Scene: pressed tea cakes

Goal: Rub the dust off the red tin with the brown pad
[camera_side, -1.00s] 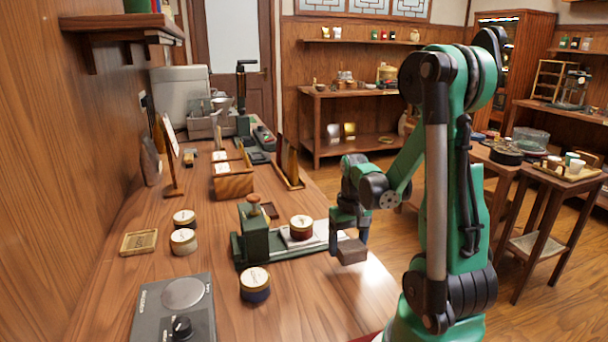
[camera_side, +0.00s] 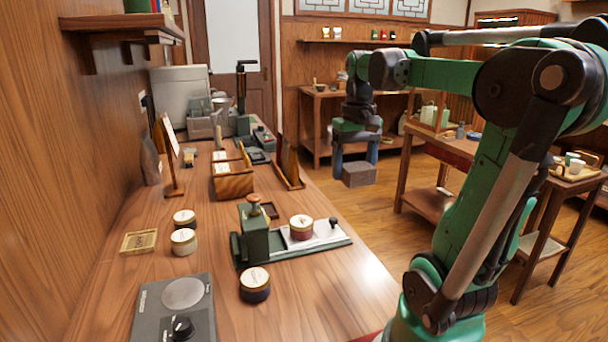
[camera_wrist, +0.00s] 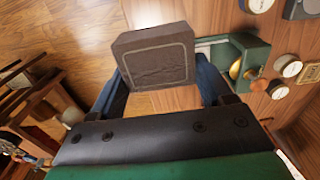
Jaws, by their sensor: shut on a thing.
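The red tin (camera_side: 301,231) has a cream lid and stands on the white plate of a green press-like fixture (camera_side: 256,240) on the counter. Whether dust lies on it is too small to tell. My gripper (camera_side: 355,157) is shut on the brown pad (camera_side: 359,175), a flat block with a stitched square face. It holds the pad in the air beyond the counter's right edge, well apart from the tin. In the wrist view the pad (camera_wrist: 153,58) sits between the blue fingers; the fixture (camera_wrist: 249,58) shows behind to the right, and I cannot make out the red tin there.
A dark blue tin (camera_side: 255,286) stands in front of the fixture, and two more tins (camera_side: 183,241) stand left. A grey scale (camera_side: 180,310) is at the near edge. A wooden card holder (camera_side: 233,186) stands behind. A side table (camera_side: 460,150) is at right.

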